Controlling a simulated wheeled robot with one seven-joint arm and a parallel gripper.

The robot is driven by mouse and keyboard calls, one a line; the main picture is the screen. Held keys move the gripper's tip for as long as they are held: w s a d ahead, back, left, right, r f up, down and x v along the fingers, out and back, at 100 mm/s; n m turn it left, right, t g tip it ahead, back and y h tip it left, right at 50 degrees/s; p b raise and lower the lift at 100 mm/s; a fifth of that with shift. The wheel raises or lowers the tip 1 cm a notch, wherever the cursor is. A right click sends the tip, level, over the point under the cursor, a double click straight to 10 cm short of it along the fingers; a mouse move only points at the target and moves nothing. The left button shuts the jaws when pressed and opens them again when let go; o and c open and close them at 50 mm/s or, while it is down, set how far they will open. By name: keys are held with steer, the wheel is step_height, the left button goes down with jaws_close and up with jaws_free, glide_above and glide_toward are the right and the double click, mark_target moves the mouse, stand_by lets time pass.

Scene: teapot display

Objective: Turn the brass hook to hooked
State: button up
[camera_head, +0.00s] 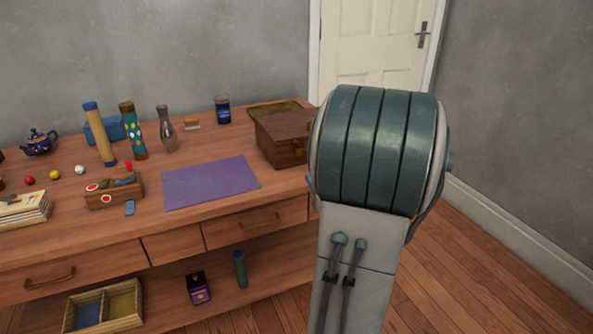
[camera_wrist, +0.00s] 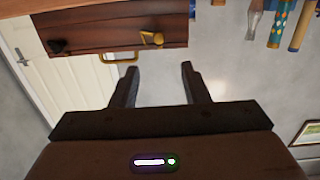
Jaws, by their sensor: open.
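The brass hook (camera_wrist: 152,38) is on the front of a dark wooden box (camera_wrist: 100,30), at the top of the wrist view, where the scene appears upside down. A dark knob (camera_wrist: 57,46) is on the same face, to the hook's left. My gripper (camera_wrist: 158,70) is open and empty, its two fingers pointing toward the box. The hook appears just beyond the fingertips, apart from them. In the head view the box (camera_head: 283,136) stands at the desk's right end, partly behind my arm. My gripper is hidden there.
A brass handle (camera_wrist: 121,57) shows at the box's edge, close to the left finger. A purple mat (camera_head: 210,182) lies left of the box on the wooden desk (camera_head: 150,222).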

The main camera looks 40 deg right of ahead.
mark_target(299, 153)
steer(key=shift+t, duration=0.3)
steer(key=x, duration=0.4)
steer(key=b+x, duration=0.1)
steer(key=x, duration=0.4)
steer(key=b+x, duration=0.1)
steer(key=x, duration=0.3)
steer(key=shift+w+d+f, duration=0.1)
steer(key=shift+d+f, duration=0.1)
steer(key=shift+f, duration=0.1)
jaws_close()
